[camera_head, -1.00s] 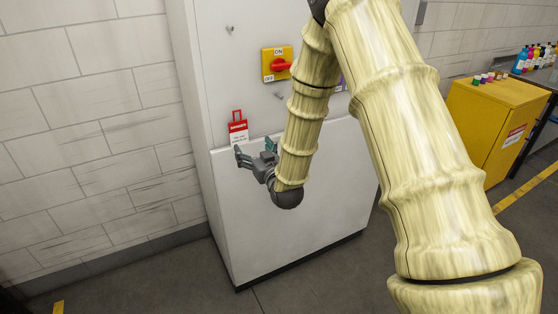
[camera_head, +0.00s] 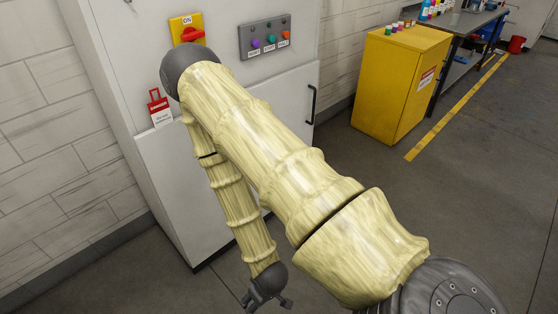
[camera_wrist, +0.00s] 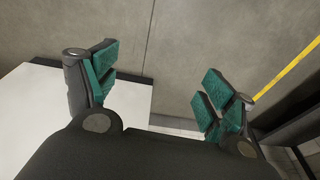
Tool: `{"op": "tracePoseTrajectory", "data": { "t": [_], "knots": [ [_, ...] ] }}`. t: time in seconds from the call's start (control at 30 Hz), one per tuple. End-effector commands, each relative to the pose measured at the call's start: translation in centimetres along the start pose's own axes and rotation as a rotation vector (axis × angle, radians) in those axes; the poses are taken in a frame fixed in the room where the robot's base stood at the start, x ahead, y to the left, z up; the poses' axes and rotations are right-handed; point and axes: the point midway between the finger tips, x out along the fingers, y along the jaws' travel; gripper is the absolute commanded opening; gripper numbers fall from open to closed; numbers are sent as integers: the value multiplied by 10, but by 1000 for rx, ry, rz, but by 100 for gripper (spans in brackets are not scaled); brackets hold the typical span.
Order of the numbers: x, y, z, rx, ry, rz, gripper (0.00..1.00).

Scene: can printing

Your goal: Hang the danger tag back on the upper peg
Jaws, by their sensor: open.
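The danger tag (camera_head: 160,114), white with a red band and a red loop on top, is upright against the grey-white cabinet front, at the ledge left of my arm. I cannot tell whether it rests on the ledge. A small peg (camera_head: 129,1) shows at the top edge of the head view. No other peg is visible now. My gripper (camera_head: 266,303) hangs low in front of the cabinet, well below and right of the tag. In the wrist view my gripper (camera_wrist: 160,82) is open, with green pads wide apart and nothing between them.
The cabinet (camera_head: 215,190) carries a yellow box with a red switch (camera_head: 188,30) and a button panel (camera_head: 265,38). A yellow cupboard (camera_head: 390,85) with small pots stands to the right, beside a workbench (camera_head: 470,25). The floor (camera_head: 480,190) at right is clear.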

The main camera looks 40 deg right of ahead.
Motion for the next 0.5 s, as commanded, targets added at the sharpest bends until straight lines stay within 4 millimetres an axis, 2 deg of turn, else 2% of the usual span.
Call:
{"op": "tracePoseTrajectory", "data": {
  "t": [0.03,0.1,0.2,0.3,0.5],
  "knots": [
    [-1,0,28,2,-64,5,83],
    [-3,0,55,6,-129,11,83],
    [-6,0,77,9,-186,16,83],
    [-8,0,85,11,-206,18,83],
    [-8,0,85,11,-206,18,83]
  ]
}}
